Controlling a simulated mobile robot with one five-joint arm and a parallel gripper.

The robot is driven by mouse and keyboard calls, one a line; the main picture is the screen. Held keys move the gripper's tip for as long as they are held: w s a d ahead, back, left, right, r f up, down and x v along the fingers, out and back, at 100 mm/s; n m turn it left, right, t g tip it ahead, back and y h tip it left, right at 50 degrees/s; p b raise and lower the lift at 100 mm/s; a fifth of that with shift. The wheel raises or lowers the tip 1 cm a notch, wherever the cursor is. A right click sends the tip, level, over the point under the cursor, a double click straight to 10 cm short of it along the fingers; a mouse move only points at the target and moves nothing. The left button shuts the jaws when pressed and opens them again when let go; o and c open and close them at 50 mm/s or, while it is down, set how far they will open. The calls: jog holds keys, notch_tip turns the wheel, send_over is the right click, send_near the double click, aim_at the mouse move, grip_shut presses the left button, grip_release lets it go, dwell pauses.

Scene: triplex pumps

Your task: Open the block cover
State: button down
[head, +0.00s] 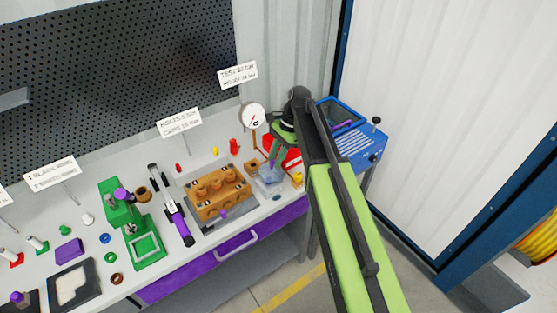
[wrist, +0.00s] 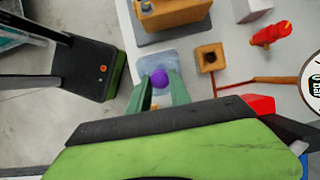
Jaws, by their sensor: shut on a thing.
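A clear bluish cover (head: 268,184), seemingly the block cover, sits at the front right of the bench. It also shows in the wrist view (wrist: 150,62) with a round purple knob (wrist: 159,77) on top. My gripper (wrist: 159,88) has its two green fingers on either side of the knob, shut on it. In the head view my gripper (head: 272,161) reaches down onto the cover, and my arm hides part of it. What lies under the cover is hard to make out.
An orange-brown pump block (head: 218,193) stands to the left on a grey plate. A small orange block with a hole (wrist: 210,57), a red pipe (wrist: 248,80) and a dial gauge (head: 252,117) are close by. A blue machine (head: 362,145) stands at the right.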

jog(key=shift+s+d+f, duration=0.1)
jog(key=c, duration=1.3)
grip_release()
jog(key=shift+o, duration=0.6)
jog(key=shift+a, duration=0.35)
jog(key=shift+r, duration=0.25)
jog(key=p+v, duration=1.6)
jog(key=v, duration=0.1)
jog(key=shift+f, duration=0.1)
